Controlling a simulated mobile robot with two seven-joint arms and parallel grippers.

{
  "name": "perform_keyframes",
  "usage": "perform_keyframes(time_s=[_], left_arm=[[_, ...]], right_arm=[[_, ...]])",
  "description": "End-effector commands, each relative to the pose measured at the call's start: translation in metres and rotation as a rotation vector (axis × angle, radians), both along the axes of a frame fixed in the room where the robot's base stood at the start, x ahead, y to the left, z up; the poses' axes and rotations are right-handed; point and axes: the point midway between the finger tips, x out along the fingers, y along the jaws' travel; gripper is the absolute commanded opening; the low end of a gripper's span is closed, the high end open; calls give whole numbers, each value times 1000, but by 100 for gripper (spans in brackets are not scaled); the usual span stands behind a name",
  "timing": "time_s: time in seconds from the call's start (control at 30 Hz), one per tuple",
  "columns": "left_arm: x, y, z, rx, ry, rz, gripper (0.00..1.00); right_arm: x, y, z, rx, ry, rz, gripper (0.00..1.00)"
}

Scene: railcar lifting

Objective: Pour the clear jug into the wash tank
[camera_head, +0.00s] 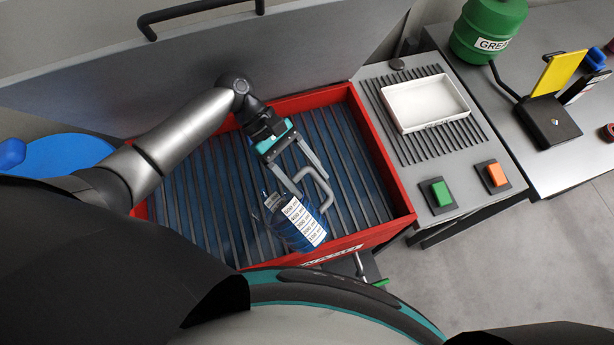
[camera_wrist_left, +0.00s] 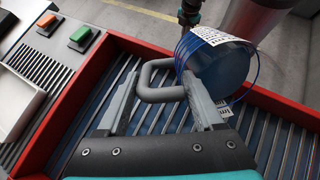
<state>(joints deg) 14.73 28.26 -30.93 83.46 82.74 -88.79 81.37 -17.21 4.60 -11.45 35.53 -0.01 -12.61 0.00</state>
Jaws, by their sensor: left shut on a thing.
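The clear jug (camera_head: 293,222) has a grey handle and a white label with graduation marks, and shows blue inside. My left gripper (camera_head: 309,183) is shut on the jug's handle and holds the jug over the front part of the red wash tank (camera_head: 392,172). In the left wrist view the jug (camera_wrist_left: 218,72) is tilted, and its handle lies between the fingers of the left gripper (camera_wrist_left: 160,112). The tank has dark slats across it with blue between them. I cannot tell whether liquid is leaving the jug. My right gripper is out of view.
A grey side shelf right of the tank carries a white tray (camera_head: 457,117), a green button (camera_head: 442,194) and an orange button (camera_head: 494,175). A green grease can (camera_head: 486,32) and a yellow plate (camera_head: 559,74) stand on the far-right bench. The raised grey lid (camera_head: 300,45) stands behind the tank.

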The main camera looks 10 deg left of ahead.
Motion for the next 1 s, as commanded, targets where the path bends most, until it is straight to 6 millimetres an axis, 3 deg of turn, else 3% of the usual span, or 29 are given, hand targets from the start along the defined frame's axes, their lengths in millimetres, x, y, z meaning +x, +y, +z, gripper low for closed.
perform_keyframes(time_s=[1.0], left_arm=[[2,3,-10,-149,77,0,0]], right_arm=[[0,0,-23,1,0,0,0]])
